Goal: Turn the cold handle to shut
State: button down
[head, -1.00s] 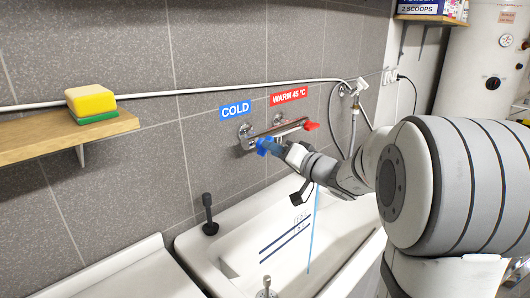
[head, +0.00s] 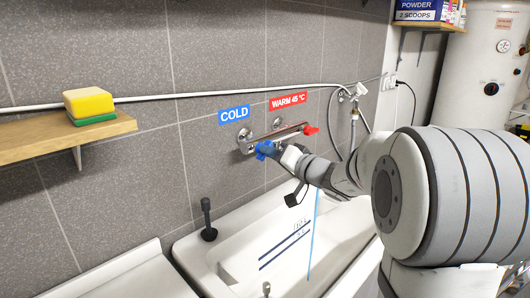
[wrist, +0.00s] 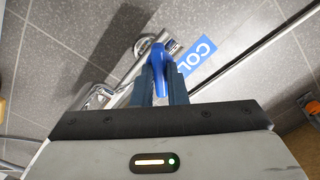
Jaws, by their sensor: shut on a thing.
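The blue cold handle (head: 263,149) sits at the left end of the chrome mixer tap on the tiled wall, below the blue COLD sign (head: 234,114). My gripper (head: 272,148) is at the handle. In the wrist view the blue handle (wrist: 158,66) stands between the two fingers of my gripper (wrist: 161,80), which are shut on it. The chrome tap body (head: 285,138) runs right to the red warm handle (head: 311,130), under the red WARM 45 °C sign (head: 288,102). A thin blue stream of water (head: 313,235) falls into the white basin (head: 213,274).
A wooden shelf (head: 30,145) with a yellow and green sponge (head: 89,104) is on the left wall. A dark plunger-like stopper (head: 208,220) stands on the basin rim.

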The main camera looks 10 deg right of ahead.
jog(key=m, duration=0.4)
jog(key=shift+m+b, duration=0.3)
jog(key=shift+f, duration=0.1)
jog(key=m, duration=0.4)
jog(key=c, duration=1.3)
grip_release()
jog(key=shift+s, duration=0.1)
jog(key=shift+b+v, duration=1.45)
jog(key=shift+v, duration=2)
